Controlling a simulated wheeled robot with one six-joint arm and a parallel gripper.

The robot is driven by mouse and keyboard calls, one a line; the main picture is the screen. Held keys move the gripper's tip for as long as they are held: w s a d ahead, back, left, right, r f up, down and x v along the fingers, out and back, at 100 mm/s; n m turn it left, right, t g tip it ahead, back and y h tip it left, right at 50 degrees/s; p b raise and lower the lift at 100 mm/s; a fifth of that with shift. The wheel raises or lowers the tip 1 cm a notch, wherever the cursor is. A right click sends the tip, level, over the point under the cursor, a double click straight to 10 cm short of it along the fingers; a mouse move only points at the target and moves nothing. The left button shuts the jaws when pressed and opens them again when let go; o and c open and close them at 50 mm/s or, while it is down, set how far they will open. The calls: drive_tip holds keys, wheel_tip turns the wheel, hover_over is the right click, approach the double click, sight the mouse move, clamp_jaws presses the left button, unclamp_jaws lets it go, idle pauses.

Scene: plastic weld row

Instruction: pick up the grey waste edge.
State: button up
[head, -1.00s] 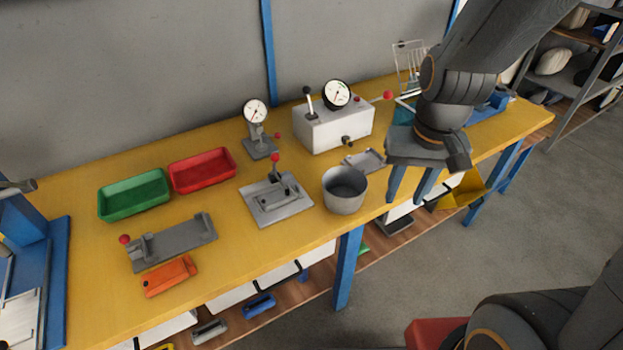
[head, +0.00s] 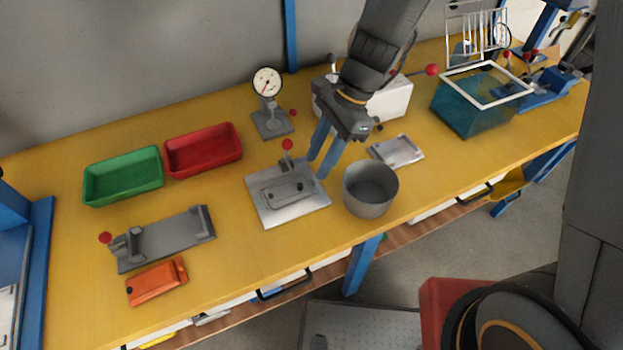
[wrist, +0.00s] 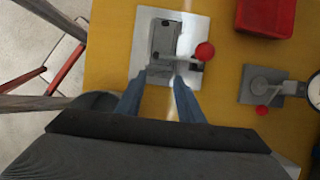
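My gripper (head: 322,165) has two blue fingers held apart with nothing seen between them. It is over the right back edge of a silver trimming fixture (head: 305,208) with a red-knobbed lever. In the wrist view, my fingertips (wrist: 165,78) are at the near edge of this fixture (wrist: 145,25). A dark grey part (wrist: 163,38) lies on the plate, and a small grey piece shows by the fingertips (wrist: 160,70). I cannot tell whether either is the waste edge.
A grey bin (head: 371,193) stands right of the fixture, with a flat grey tray (head: 397,150) behind it. A dial gauge stand (head: 271,122) is behind. Red (head: 203,152) and green (head: 123,177) trays stand left. An orange part (head: 156,282) lies in front left.

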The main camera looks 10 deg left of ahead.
sight(312, 179)
drive_tip(key=shift+d+x, duration=0.2)
drive_tip(key=shift+x, duration=1.9)
clamp_jaws()
